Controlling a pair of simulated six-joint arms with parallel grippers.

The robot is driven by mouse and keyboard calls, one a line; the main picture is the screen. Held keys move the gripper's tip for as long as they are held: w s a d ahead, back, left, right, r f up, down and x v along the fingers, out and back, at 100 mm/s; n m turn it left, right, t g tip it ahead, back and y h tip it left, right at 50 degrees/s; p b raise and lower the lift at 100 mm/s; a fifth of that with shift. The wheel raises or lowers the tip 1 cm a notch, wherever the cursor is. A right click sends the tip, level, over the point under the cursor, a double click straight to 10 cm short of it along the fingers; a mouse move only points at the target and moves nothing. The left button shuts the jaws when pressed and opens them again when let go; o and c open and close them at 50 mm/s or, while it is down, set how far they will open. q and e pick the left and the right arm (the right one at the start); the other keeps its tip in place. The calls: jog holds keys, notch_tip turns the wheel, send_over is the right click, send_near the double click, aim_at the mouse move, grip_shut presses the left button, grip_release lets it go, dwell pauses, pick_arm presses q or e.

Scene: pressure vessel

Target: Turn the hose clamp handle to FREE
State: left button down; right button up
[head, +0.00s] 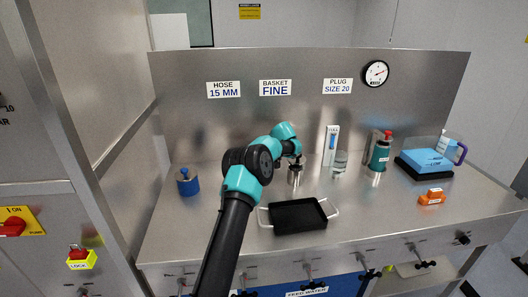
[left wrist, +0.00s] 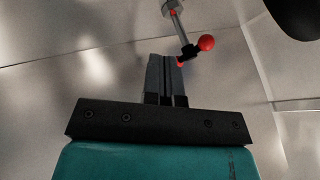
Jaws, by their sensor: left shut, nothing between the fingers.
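In the left wrist view a metal rod handle (left wrist: 181,28) with a red ball tip (left wrist: 206,42) and a dark block comes down from a metal nut at the top. I take it for the clamp handle. I cannot read its FREE marking, and I cannot pick it out in the head view. My left gripper (left wrist: 166,62) is shut with nothing held, its fingertips just below and beside the handle; I cannot tell whether they touch. In the head view the left gripper (head: 297,159) is small and dark, above the back of the bench. My right gripper is not in view.
A black tray (head: 298,216) sits in front of a metal canister (head: 295,178). A blue canister (head: 187,183) stands left. Several valves line the bench front.

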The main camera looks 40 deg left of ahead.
pick_arm(q)
jog(key=x, duration=0.4)
jog(key=shift+s+a+r, duration=0.2)
jog(key=shift+s+a, duration=0.25)
jog(key=shift+s, duration=0.15)
jog(key=shift+s+a+r, duration=0.15)
jog(key=shift+s+a, duration=0.3)
jog(key=shift+s, duration=0.1)
jog(key=shift+s+a+r, duration=0.1)
jog(key=shift+s+a, duration=0.2)
jog(key=shift+d, duration=0.1)
